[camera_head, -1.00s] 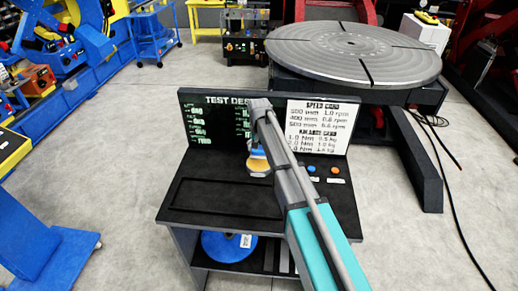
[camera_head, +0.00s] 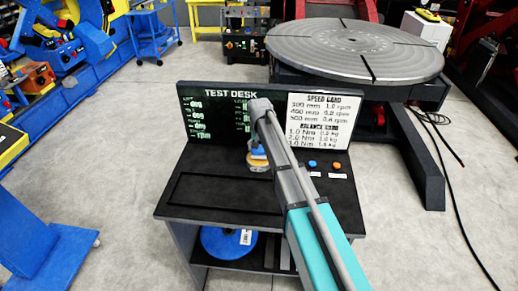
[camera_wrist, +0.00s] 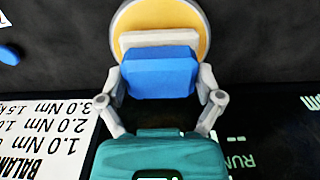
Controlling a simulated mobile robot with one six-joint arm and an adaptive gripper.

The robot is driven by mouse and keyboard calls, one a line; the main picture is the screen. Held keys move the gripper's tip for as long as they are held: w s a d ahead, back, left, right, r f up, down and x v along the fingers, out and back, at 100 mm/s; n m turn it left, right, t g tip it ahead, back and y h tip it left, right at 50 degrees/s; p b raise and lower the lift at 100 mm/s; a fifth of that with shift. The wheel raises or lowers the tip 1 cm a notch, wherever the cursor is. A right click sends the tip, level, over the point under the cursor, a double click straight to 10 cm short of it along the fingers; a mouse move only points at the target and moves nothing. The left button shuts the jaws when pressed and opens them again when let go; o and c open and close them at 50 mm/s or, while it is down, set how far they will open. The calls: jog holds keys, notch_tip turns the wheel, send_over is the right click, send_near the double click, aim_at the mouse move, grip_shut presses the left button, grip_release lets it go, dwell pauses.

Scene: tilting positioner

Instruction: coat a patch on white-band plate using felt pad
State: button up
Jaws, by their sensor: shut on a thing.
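My gripper (camera_wrist: 160,85) is shut on a blue block with a pale layer and a round orange-yellow disc beyond it. I take this held thing to be the felt pad (camera_wrist: 158,77); its working face is turned away from the wrist view. In the head view the felt pad (camera_head: 257,153) hangs at my arm's end above the black desk top, in front of the sign panel. Whether it touches the desk cannot be told. I cannot make out a white-band plate in either view.
The test desk (camera_head: 225,205) has an upright sign panel (camera_head: 218,97) at its back and blue and orange buttons (camera_head: 336,166) at right. A blue disc (camera_head: 228,243) lies on its lower shelf. A large grey turntable (camera_head: 355,47) stands behind.

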aim_at(260, 147)
jog(key=shift+s+f+b, duration=0.1)
jog(key=shift+f+b, duration=0.4)
jog(key=shift+b, duration=0.1)
dwell(2.2)
jog(key=shift+r+p, duration=3.5)
jog(key=shift+p, duration=0.1)
